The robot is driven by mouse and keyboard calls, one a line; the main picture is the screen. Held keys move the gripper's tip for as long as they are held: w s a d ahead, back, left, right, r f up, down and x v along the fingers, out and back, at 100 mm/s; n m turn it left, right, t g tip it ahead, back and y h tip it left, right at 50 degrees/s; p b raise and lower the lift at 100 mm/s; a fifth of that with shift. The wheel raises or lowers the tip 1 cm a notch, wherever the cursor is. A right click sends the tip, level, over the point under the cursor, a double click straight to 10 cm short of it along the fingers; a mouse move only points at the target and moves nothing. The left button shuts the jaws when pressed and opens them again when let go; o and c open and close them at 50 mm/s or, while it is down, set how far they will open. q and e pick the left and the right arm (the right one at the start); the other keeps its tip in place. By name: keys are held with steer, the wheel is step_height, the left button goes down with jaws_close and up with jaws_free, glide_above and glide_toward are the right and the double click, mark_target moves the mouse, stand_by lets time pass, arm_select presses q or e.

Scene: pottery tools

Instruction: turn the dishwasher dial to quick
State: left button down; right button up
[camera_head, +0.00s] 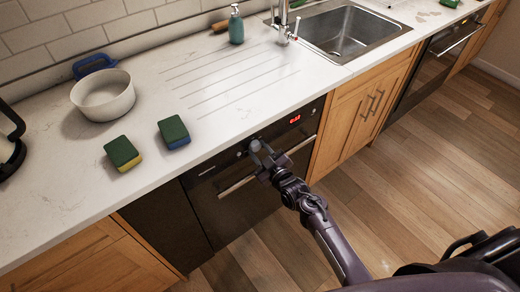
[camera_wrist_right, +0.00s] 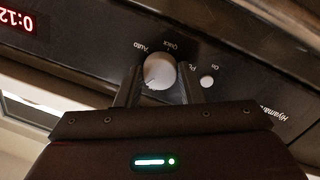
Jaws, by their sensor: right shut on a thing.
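The dishwasher (camera_head: 225,210) is the black appliance under the worktop, with a dark control panel and a red display (camera_head: 295,119). The pale round dial (camera_wrist_right: 160,71) shows in the right wrist view, with the labels Auto and Quick printed around it and another label partly hidden. My right gripper (camera_head: 257,149) is at the panel, with its fingers on either side of the dial and shut on it; it also shows in the right wrist view (camera_wrist_right: 162,90). I cannot tell which label the dial points to. My left gripper is not in view.
A small white button (camera_wrist_right: 207,81) sits beside the dial. The handle bar (camera_head: 240,184) runs below the panel. On the worktop above are two sponges (camera_head: 122,152) (camera_head: 173,130), a white bowl (camera_head: 103,97) and a soap bottle (camera_head: 236,27). The floor (camera_head: 430,150) in front is mostly clear.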

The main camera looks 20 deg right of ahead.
steer(key=m+p, duration=0.1)
steer(key=m, duration=0.2)
steer(key=shift+r, duration=0.1)
steer(key=m+p, duration=0.1)
steer(key=m, duration=0.2)
steer(key=shift+m+g+y, duration=0.4)
steer(key=m+p, duration=0.1)
steer(key=m, duration=0.2)
steer(key=m+y, duration=0.1)
steer(key=m, duration=0.2)
steer(key=shift+d+g, duration=0.1)
steer(key=shift+g, duration=0.2)
steer(key=m+p, duration=0.1)
steer(key=m, duration=0.2)
steer(key=shift+m+y, duration=0.3)
steer(key=m, duration=0.4)
steer(key=shift+d+y, duration=0.1)
steer(key=shift+y, duration=0.2)
steer(key=m, duration=0.3)
steer(key=shift+m+y, duration=0.3)
steer(key=shift+m, duration=1.8)
